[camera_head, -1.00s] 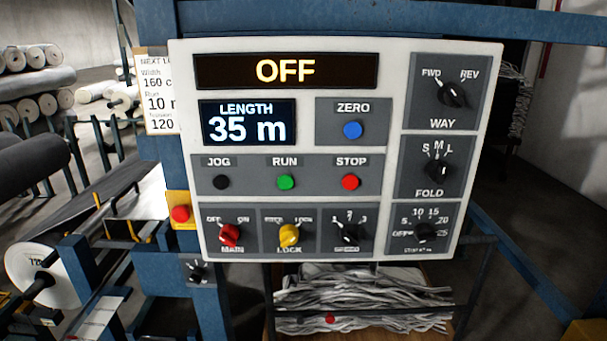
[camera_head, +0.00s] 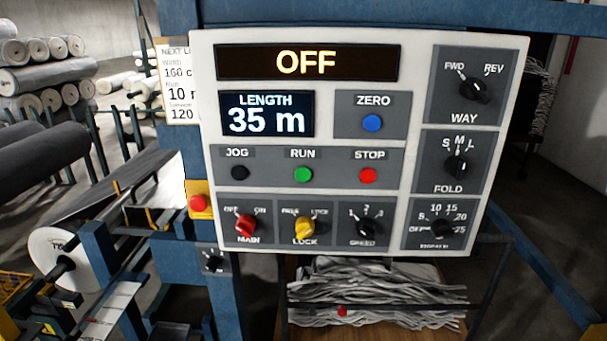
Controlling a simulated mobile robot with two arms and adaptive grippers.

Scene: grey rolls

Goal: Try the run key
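The white control panel (camera_head: 420,95) fills the middle of the head view. Its top display (camera_head: 308,62) reads OFF. The length display (camera_head: 266,114) reads 35 m. The green RUN key (camera_head: 303,174) sits between the black JOG key (camera_head: 239,173) and the red STOP key (camera_head: 367,175). The blue ZERO key (camera_head: 372,123) is above STOP. The red MAIN switch (camera_head: 246,225) and yellow LOCK switch (camera_head: 304,227) are at the lower left, beside the SPEED knob (camera_head: 367,229). Neither gripper shows in the view.
WAY (camera_head: 474,89), FOLD (camera_head: 457,167) and a lower-right knob (camera_head: 442,229) line the panel's right side. A red button on a yellow box (camera_head: 199,201) is at its left edge. A job card (camera_head: 177,85) hangs behind. Grey rolls (camera_head: 50,80) lie at left.

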